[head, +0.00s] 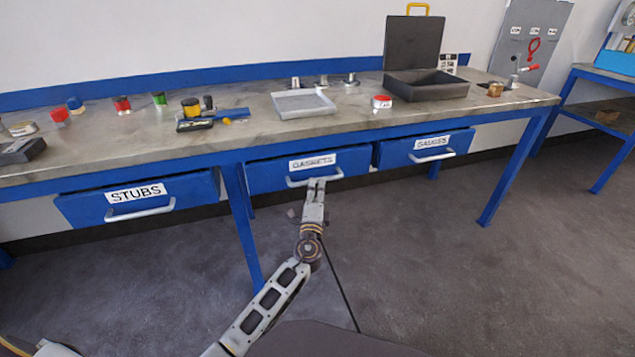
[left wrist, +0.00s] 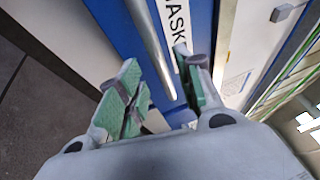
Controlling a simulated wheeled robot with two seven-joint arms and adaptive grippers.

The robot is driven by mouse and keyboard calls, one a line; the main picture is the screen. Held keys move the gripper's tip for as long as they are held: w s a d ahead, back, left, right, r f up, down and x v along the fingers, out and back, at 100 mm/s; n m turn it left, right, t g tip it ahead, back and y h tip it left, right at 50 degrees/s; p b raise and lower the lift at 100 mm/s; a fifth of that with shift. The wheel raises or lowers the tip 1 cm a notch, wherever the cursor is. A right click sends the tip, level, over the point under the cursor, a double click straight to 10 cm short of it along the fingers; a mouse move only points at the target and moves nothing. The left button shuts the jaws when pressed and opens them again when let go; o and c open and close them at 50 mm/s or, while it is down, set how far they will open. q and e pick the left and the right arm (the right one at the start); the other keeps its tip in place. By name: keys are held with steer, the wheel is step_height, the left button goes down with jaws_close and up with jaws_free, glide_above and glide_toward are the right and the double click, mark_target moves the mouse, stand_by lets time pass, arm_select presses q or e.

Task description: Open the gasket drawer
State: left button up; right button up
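The gasket drawer (head: 268,178) is a blue front labelled GASKETS under the workbench, and it looks shut. Its pale bar handle (head: 298,184) runs along the lower part of the front. My left gripper (head: 316,184) is at the right part of this handle. In the left wrist view the green-padded fingers of my left gripper (left wrist: 163,72) are apart, with the metal handle bar (left wrist: 150,40) running between them. I cannot tell whether either finger touches the bar. The label (left wrist: 178,25) is partly hidden by a finger. My right gripper is in neither view.
A STUBS drawer (head: 85,208) is to the left and a GAUGES drawer (head: 400,152) to the right. A blue bench leg (head: 240,225) stands left of my forearm. The bench top holds a grey tray (head: 303,104) and an open black case (head: 425,92). The floor in front is clear.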

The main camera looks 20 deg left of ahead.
mark_target(317, 182)
arm_select(q)
steer(key=shift+x, duration=2.15)
jaws_close()
